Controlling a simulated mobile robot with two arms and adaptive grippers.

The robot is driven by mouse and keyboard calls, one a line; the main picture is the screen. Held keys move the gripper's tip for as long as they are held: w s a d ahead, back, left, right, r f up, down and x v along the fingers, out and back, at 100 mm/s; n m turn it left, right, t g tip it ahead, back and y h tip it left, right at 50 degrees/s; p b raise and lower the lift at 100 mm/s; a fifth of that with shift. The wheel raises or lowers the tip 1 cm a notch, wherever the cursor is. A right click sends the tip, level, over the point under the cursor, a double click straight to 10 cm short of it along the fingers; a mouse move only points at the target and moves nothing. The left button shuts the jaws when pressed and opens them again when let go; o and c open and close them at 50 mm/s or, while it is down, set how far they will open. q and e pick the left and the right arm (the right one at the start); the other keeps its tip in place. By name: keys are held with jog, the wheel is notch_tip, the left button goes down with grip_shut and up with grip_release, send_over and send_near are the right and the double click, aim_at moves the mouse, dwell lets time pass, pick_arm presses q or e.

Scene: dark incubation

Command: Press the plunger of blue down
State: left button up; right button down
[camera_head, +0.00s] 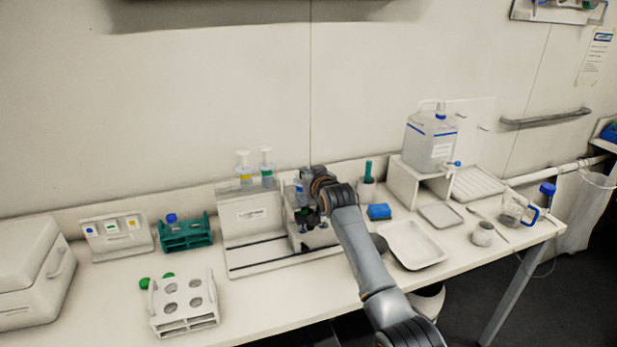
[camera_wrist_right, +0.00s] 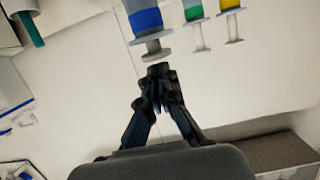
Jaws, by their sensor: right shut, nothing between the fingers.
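The blue-collared dispenser (camera_wrist_right: 146,18) is at the top of the right wrist view. Its grey plunger, a thin stem ending in a flat disc (camera_wrist_right: 152,55), points toward my right gripper (camera_wrist_right: 157,72). The gripper is shut and empty, its tips very close to the disc; I cannot tell whether they touch. In the head view my right gripper (camera_head: 305,216) is by the right end of the white stand (camera_head: 250,222), and my arm hides most of the blue dispenser. My left gripper is not in view.
A yellow dispenser (camera_head: 244,168) and a green one (camera_head: 266,167) stand beside it on the stand. A tube rack (camera_head: 184,320) is front left.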

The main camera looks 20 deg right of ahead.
jog(key=shift+w+f, duration=0.2)
jog(key=shift+w, duration=0.4)
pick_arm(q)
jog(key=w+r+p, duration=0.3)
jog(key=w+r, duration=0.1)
pick_arm(e)
notch_tip(320, 180, up, 4)
jog(key=shift+d+r, duration=0.1)
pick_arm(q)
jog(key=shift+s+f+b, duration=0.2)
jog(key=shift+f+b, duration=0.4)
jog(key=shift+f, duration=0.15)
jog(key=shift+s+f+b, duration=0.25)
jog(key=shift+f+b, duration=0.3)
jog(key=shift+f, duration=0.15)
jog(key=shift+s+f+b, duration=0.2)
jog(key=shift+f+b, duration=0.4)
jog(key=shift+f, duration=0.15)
pick_arm(e)
jog(key=v, duration=0.9)
jog(key=shift+s, duration=0.45)
